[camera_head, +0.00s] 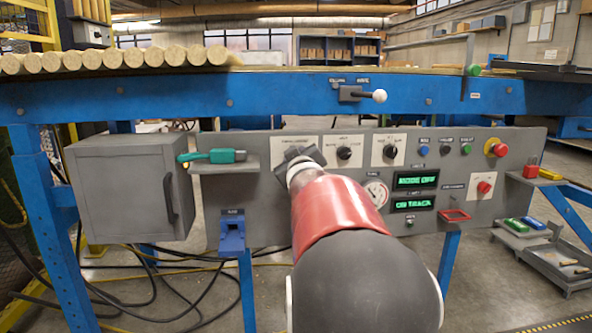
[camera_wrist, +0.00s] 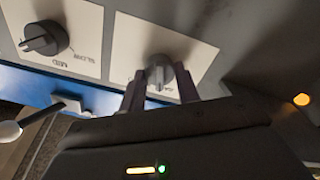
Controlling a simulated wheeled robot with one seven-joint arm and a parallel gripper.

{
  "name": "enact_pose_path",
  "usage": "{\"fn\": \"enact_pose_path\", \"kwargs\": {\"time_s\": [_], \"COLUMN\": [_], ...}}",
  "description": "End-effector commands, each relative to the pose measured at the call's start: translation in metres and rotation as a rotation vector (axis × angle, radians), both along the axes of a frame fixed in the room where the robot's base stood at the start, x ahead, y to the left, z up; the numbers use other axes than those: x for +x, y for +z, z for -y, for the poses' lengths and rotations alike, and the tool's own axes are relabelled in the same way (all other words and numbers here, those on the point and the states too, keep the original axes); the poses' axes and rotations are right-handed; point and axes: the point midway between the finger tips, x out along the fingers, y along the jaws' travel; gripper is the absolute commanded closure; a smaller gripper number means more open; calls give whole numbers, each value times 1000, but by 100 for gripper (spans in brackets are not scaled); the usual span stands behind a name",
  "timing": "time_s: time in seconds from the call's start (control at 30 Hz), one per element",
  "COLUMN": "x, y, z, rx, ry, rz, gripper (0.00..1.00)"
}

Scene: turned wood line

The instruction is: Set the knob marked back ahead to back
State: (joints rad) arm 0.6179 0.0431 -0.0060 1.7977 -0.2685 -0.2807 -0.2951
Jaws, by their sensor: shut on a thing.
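A grey rotary knob (camera_wrist: 160,68) on a white plate sits between the two fingers of my gripper (camera_wrist: 160,83) in the wrist view, and the fingers are shut on it. Marks beside this knob are too small to read, and its pointer direction is mostly hidden. In the head view my gripper (camera_head: 298,160) covers this knob at the leftmost white plate (camera_head: 280,147) of the grey panel. A second dark knob (camera_wrist: 45,38), with MED and SLOW beside it, is on the neighbouring plate, apart from my gripper.
Right of my gripper are black knobs (camera_head: 344,153), a gauge (camera_head: 376,193), green displays (camera_head: 416,181) and a red mushroom button (camera_head: 496,148). A green-handled tool (camera_head: 222,156) lies on a small shelf to the left. A white-balled lever (camera_head: 378,96) stands out from the blue beam above.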

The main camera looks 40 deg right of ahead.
Motion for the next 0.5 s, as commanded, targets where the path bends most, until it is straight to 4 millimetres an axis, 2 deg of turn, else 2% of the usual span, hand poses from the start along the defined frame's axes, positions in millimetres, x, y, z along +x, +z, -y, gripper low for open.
{"fn": "enact_pose_path", "kwargs": {"time_s": [0.23,0.5], "x": [1,0], "y": [-3,-2], "z": [0,0], "rx": [-115,-170], "ry": [1,-1], "rz": [-73,-108], "gripper": [91,91]}}
